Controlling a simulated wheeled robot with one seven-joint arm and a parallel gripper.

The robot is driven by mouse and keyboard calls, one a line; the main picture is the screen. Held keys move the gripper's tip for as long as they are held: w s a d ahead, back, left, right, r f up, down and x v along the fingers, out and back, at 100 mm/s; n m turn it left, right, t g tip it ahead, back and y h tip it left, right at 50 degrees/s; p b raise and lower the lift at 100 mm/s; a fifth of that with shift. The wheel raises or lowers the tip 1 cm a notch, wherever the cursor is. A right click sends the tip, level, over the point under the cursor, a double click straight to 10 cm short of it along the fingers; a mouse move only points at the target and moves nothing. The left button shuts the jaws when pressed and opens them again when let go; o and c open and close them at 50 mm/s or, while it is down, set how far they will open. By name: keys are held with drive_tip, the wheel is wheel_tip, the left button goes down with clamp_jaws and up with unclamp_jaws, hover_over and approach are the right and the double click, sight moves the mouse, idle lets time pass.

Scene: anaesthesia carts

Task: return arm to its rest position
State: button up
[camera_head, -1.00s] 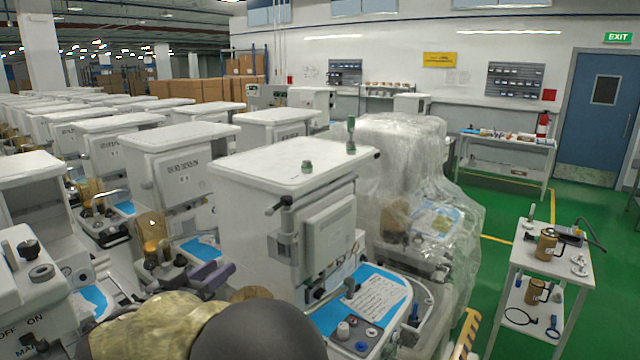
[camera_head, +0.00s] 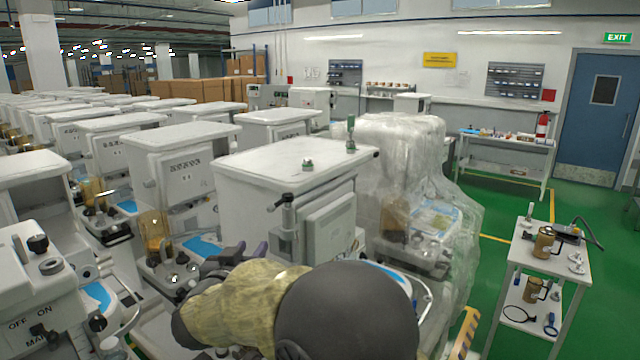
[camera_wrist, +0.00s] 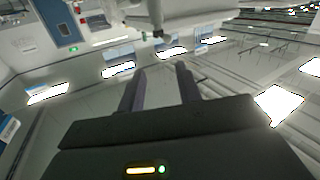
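My arm shows at the bottom of the head view as a dark rounded link and a yellowish sleeve-like part. My gripper (camera_head: 238,254) is at its far end, dark and partly hidden, in front of the nearest white cart (camera_head: 255,215). In the wrist view my gripper (camera_wrist: 159,82) shows two dark fingers standing apart with nothing between them. That view is tilted and shows bright ceiling lights and a wall behind the fingers.
A plastic-wrapped cart (camera_head: 462,222) stands right of the nearest cart. Rows of white carts fill the left. A small white side table (camera_head: 520,257) with a brown jug (camera_head: 543,243) stands at right. Green floor (camera_head: 495,200) is open between it and the blue door (camera_head: 595,115).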

drive_tip(key=s+d+f+n+g+y, duration=0.3)
drive_tip(key=d+f+g+y, duration=0.25)
drive_tip(key=d+f, duration=0.7)
drive_tip(key=s+d+f+m+g+h, duration=0.1)
drive_tip(key=s+d+f+g, duration=0.3)
drive_tip(key=s+d, duration=0.4)
drive_tip(key=s+d+f+m+g+h, duration=0.1)
drive_tip(key=s+d+f+g, duration=0.3)
drive_tip(key=s+d, duration=0.5)
drive_tip(key=s+g, duration=0.1)
drive_tip(key=s, duration=0.2)
drive_tip(key=shift+f, duration=0.35)
drive_tip(key=shift+g+h, duration=0.25)
